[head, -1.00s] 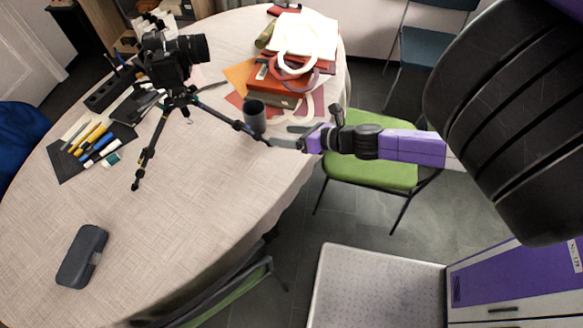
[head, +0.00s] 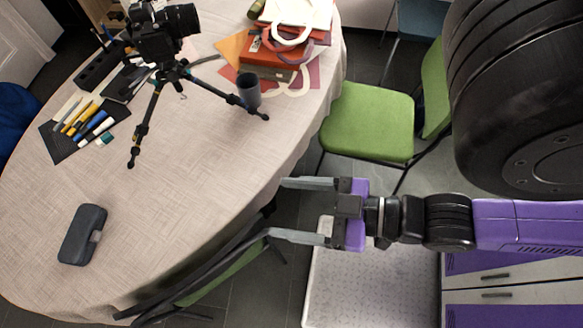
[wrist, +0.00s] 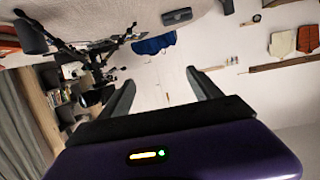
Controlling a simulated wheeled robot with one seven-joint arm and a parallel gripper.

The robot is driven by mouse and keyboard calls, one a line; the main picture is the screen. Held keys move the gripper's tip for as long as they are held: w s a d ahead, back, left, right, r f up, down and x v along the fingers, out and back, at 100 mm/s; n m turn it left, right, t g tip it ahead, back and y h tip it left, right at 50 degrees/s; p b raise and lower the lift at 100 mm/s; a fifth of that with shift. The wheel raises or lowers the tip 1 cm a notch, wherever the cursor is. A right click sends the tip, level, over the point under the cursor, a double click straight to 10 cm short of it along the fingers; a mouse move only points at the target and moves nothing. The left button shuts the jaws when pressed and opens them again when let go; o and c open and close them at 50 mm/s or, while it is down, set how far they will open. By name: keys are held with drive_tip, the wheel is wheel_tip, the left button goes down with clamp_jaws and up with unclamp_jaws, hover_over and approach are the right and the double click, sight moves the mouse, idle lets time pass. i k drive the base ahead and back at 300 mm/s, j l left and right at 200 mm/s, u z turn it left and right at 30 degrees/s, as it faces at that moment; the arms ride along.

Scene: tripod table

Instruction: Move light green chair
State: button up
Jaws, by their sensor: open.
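A light green chair (head: 368,122) with a dark frame stands at the right side of the round table, its seat fully in view. A second green chair (head: 225,274) is at the table's near edge, mostly hidden behind its dark back frame. My gripper (head: 278,208) is open and empty, its fingers pointing left toward the table edge. Its lower finger overlaps the top end of the second chair's frame in the picture; I cannot tell if they touch. In the wrist view the open fingers (wrist: 162,80) have nothing between them, and no green chair shows.
The round table (head: 190,160) carries a camera on a tripod (head: 160,75), a dark cup (head: 249,91), books (head: 270,62), pens (head: 85,118) and a grey case (head: 82,234). A blue chair (head: 418,20) stands at the back right.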

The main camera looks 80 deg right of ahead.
sight(370, 124)
drive_tip(key=k+z, duration=0.15)
drive_tip(key=k, duration=0.25)
drive_tip(key=k+l+z, duration=0.2)
drive_tip(key=k, duration=0.25)
drive_tip(key=k+l+z, duration=0.15)
drive_tip(key=k, duration=0.25)
drive_tip(key=j+z, duration=0.15)
drive_tip(key=z, duration=0.3)
drive_tip(key=j+z, duration=0.15)
drive_tip(key=z, duration=0.3)
drive_tip(key=j+z, duration=0.15)
drive_tip(key=z, duration=0.25)
drive_tip(key=j+z, duration=0.15)
drive_tip(key=z, duration=0.3)
drive_tip(key=k+j, duration=0.2)
drive_tip(key=j, duration=0.2)
drive_tip(key=k+j, duration=0.15)
drive_tip(key=j, duration=0.25)
drive_tip(key=k+j+z, duration=0.1)
drive_tip(key=j, duration=0.25)
drive_tip(key=k, duration=0.1)
